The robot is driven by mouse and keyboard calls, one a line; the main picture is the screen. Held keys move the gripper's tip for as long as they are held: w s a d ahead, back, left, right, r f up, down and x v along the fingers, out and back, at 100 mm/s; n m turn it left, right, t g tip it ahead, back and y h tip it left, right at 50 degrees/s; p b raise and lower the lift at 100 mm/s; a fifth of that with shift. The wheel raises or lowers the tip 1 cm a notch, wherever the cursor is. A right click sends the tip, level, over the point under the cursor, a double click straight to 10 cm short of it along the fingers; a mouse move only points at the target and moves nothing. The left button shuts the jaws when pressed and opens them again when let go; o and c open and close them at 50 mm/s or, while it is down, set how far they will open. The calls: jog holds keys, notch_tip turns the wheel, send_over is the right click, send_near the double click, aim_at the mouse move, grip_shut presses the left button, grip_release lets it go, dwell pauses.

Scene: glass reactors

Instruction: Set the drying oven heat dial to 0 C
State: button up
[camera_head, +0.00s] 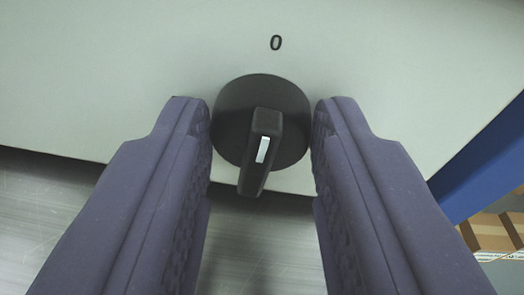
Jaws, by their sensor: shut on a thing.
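The heat dial (232,112) is a round black knob with a raised grip bar, on a pale panel (120,60). A white mark (262,149) sits on the bar. The bar runs slightly slanted, from upper middle to lower left. A printed 0 (276,43) stands on the panel above the dial, slightly to its right. My gripper (262,122) has one purple finger on each side of the dial's round edge and is shut on it. The fingers hide parts of the panel's lower edge.
A grey metallic surface (50,220) lies below the panel at the lower left. A blue post or edge (480,165) stands at the right, with brown and tan box-like shapes (490,235) beneath it. The panel around the 0 is clear.

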jog(key=shift+f+n, duration=0.1)
jog(key=shift+n, duration=0.2)
dwell(0.4)
jog(key=o, duration=0.8)
jog(key=shift+c, duration=0.2)
jog(key=s, duration=0.2)
jog(key=s+r+p, duration=0.1)
jog(key=s, duration=0.2)
jog(key=s+p, duration=0.1)
jog(key=s, duration=0.1)
jog(key=shift+s+d+r, duration=0.25)
jog(key=shift+s+d, duration=0.05)
jog(key=shift+s, duration=0.05)
